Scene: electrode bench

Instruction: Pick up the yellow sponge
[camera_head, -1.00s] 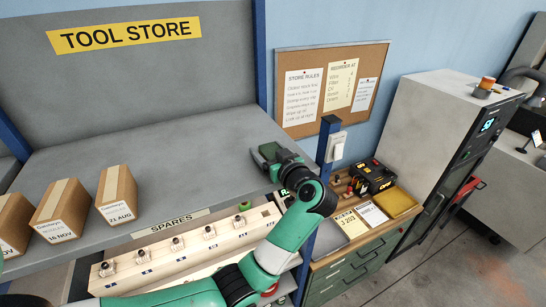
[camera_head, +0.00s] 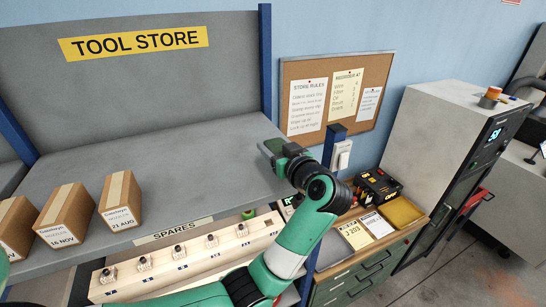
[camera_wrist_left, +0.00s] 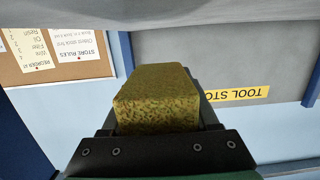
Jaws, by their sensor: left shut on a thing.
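The yellow sponge (camera_wrist_left: 158,98), a speckled block, is between the fingers of my left gripper in the left wrist view. My left gripper (camera_head: 272,149) is shut on it and held up in front of the grey shelf's right end in the head view. The sponge cannot be made out in the head view, where the gripper and wrist hide it. My right gripper is not in view.
Cardboard boxes (camera_head: 65,213) stand on the grey shelf (camera_head: 190,165) at the left. A blue post (camera_head: 336,150) stands right of my gripper. The cabinet on the right carries a yellow tray (camera_head: 401,213), cards and a black-and-yellow item (camera_head: 377,187).

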